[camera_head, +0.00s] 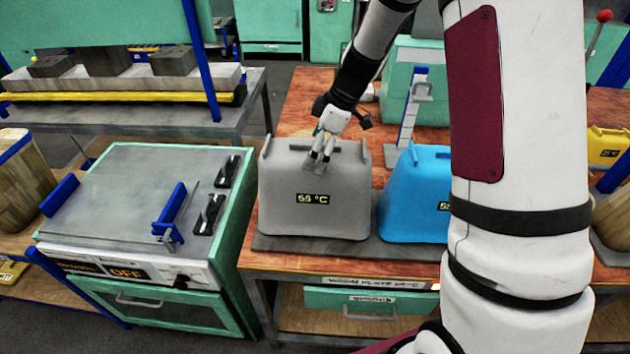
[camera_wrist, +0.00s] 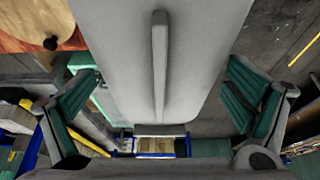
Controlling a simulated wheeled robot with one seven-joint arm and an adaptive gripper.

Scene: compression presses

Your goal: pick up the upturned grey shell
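The upturned grey shell (camera_head: 315,198) stands on the wooden bench and shows a "55 °C" display on its front. My gripper (camera_head: 321,158) is at the shell's top, with its fingers pointing down. In the wrist view, the shell's pale grey top (camera_wrist: 120,60) fills the middle, and a raised ridge (camera_wrist: 160,65) runs along it. The two fingers of my gripper (camera_wrist: 160,90) are spread wide on either side of the ridge, with nothing between them held. I cannot tell whether the fingertips touch the shell.
A blue shell (camera_head: 412,200) stands close to the right of the grey one, partly hidden by my arm. Both are on a dark plate (camera_head: 300,246). A press unit with an "OFF" display (camera_head: 126,273) stands to the left. A blue-and-white upright (camera_head: 410,110) rises behind.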

